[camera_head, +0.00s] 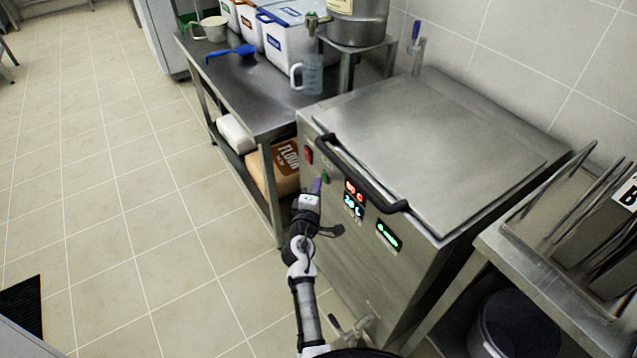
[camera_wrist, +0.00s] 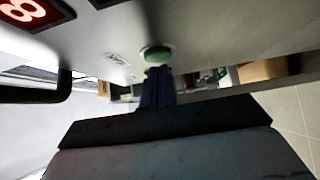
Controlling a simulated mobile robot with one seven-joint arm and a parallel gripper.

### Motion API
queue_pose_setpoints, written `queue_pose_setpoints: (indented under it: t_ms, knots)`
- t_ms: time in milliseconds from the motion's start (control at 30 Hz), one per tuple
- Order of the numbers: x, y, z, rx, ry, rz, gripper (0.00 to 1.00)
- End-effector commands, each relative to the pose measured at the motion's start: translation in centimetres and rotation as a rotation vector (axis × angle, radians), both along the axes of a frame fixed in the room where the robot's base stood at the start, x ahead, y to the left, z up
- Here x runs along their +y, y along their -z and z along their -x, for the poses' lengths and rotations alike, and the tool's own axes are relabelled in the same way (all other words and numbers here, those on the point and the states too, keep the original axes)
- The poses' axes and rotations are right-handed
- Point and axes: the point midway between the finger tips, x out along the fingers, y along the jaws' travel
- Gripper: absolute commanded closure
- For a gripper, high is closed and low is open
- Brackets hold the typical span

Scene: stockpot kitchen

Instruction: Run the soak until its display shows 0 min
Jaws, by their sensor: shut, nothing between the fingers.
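The stainless steel soak machine (camera_head: 345,245) stands at the centre right with its lid (camera_head: 440,145) down and a black handle across the front. Its front has a red display (camera_head: 354,190), a blue-white display (camera_head: 353,205) and a green display (camera_head: 388,235); the green one's text is too small to read. A red switch (camera_head: 308,155) sits at the upper left. A green button (camera_head: 325,178) is below it and shows large in the wrist view (camera_wrist: 157,53). My gripper (camera_head: 317,186) is shut and empty, its fingertips (camera_wrist: 155,75) at the button; I cannot tell whether they touch it.
A steel table (camera_head: 235,80) on the left holds white bins, a blue scoop (camera_head: 230,53) and a clear jug (camera_head: 308,75). A flour bag (camera_head: 280,170) lies on its lower shelf. A rack (camera_head: 560,220) stands on the right.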

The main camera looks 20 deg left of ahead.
Motion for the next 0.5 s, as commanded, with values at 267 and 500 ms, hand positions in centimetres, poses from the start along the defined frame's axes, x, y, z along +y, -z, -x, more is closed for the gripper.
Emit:
queue_pose_setpoints:
  t_ms: [267,500]
  knots:
    - [-0.42,0.07,-0.46,0.001,0.0,-0.001,1.0]
    - [-0.74,0.08,-0.86,0.001,0.002,-0.001,1.0]
